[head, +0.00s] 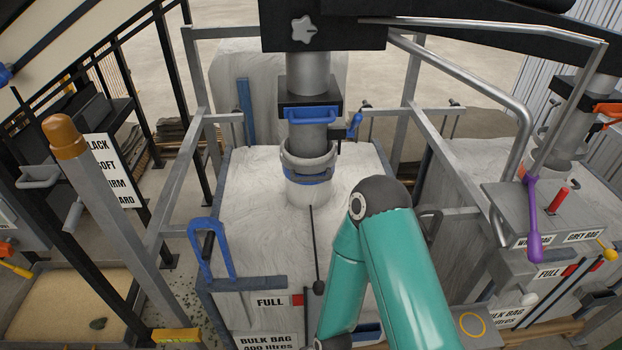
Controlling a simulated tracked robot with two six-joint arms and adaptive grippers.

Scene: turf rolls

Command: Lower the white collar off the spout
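The white collar (307,193) stands up from the top of the white bulk bag (255,200) in the middle of the head view. It surrounds the lower end of the grey spout (307,137). A blue band (291,181) and a grey ring with handles (308,160) sit around the collar's upper part; how they fasten is too small to tell. A teal arm of mine, bent at a dark elbow, stands in front and to the right of the collar. Neither of my grippers shows.
Grey frame posts (199,75) surround the bag. A blue looped lever (211,247) stands at front left. A purple lever (533,218) and second bag (478,160) are at right.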

